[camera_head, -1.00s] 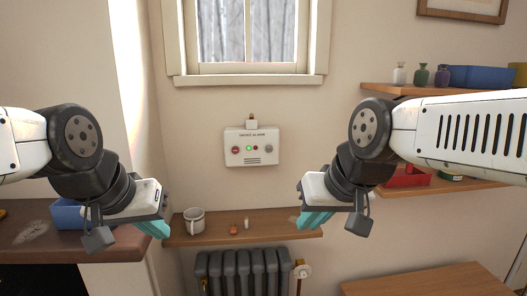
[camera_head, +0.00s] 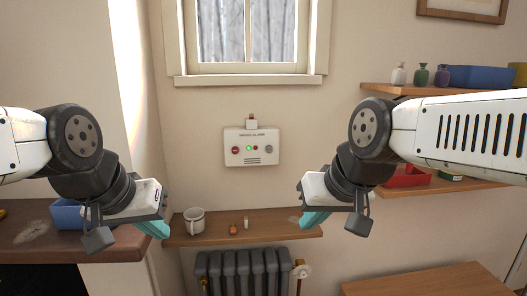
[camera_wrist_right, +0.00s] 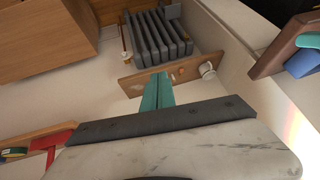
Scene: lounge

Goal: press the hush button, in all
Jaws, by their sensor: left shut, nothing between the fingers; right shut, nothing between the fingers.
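A white alarm box (camera_head: 251,157) hangs on the wall below the window. Its face has a red button (camera_head: 235,150) at left, a green light (camera_head: 249,148), a small red light (camera_head: 256,148) and a grey round part (camera_head: 269,149) at right. Its lettering is too small to tell which part is hush. My left gripper (camera_head: 155,230) is shut and empty, low to the left of the box. My right gripper (camera_head: 311,224) is shut and empty, low to its right; its teal fingers (camera_wrist_right: 157,92) show together in the right wrist view. Neither touches the box.
A wooden shelf (camera_head: 260,225) below the box holds a white mug (camera_head: 194,221) and small items, above a dark radiator (camera_head: 243,270). Shelves with bottles and a blue bin (camera_head: 478,77) stand at right. The wall around the box is clear.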

